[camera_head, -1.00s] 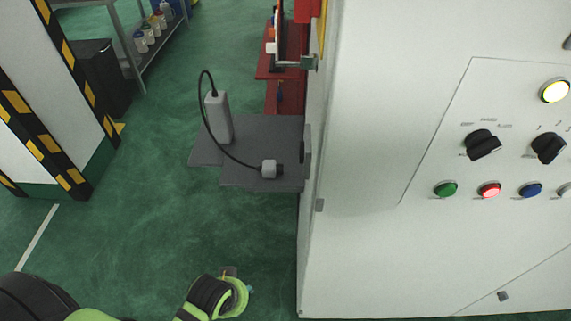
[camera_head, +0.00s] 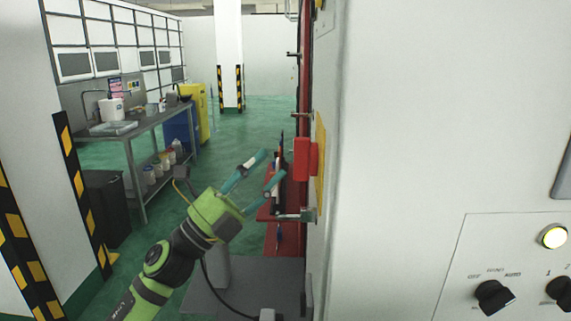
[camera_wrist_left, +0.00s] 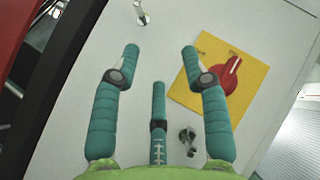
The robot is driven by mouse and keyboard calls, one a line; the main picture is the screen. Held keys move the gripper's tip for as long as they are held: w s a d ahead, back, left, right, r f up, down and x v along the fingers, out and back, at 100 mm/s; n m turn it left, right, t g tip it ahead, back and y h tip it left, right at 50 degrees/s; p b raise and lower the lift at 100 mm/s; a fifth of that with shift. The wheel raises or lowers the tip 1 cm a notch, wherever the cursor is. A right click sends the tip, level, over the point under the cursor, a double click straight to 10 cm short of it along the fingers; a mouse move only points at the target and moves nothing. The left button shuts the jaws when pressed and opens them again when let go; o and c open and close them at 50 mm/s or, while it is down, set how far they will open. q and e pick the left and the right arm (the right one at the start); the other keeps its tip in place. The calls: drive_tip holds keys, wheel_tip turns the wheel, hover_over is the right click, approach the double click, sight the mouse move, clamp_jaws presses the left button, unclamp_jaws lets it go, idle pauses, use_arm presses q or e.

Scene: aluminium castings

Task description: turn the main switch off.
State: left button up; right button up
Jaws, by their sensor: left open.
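The main switch shows in the head view as a red handle (camera_head: 307,158) on a yellow plate (camera_head: 320,165), on the narrow side of the white cabinet. In the left wrist view the red handle (camera_wrist_left: 231,76) sits on the tilted yellow plate (camera_wrist_left: 207,60), right of the fingers. My left gripper (camera_head: 264,170) is open and empty, left of the switch and apart from it in the head view. In the wrist view its teal fingers (camera_wrist_left: 160,52) point toward the cabinet side, and the right finger overlaps the plate's edge. My right gripper is not in view.
A metal bracket (camera_head: 295,214) sticks out below the switch. A grey shelf (camera_head: 255,275) juts from the cabinet lower down. The cabinet front carries a panel with black knobs (camera_head: 493,296) and a lit lamp (camera_head: 553,237). Open green floor lies to the left.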

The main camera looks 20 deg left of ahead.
sight(305, 159)
use_arm(q)
drive_tip(key=s+r+m+g, duration=0.3)
drive_tip(key=m+g, duration=0.4)
drive_tip(key=m, duration=0.3)
drive_tip(key=s+r+m+g, duration=0.2)
drive_tip(key=s+m+g, duration=0.1)
drive_tip(key=m+g, duration=0.55)
drive_tip(key=w+d+m+t+p, duration=0.1)
drive_tip(key=d+p, duration=0.2)
drive_tip(key=d, duration=0.3)
drive_tip(key=shift+w+h+p, duration=0.25)
drive_tip(key=shift+h+p, duration=0.05)
drive_tip(key=shift+h, duration=0.1)
clamp_jaws()
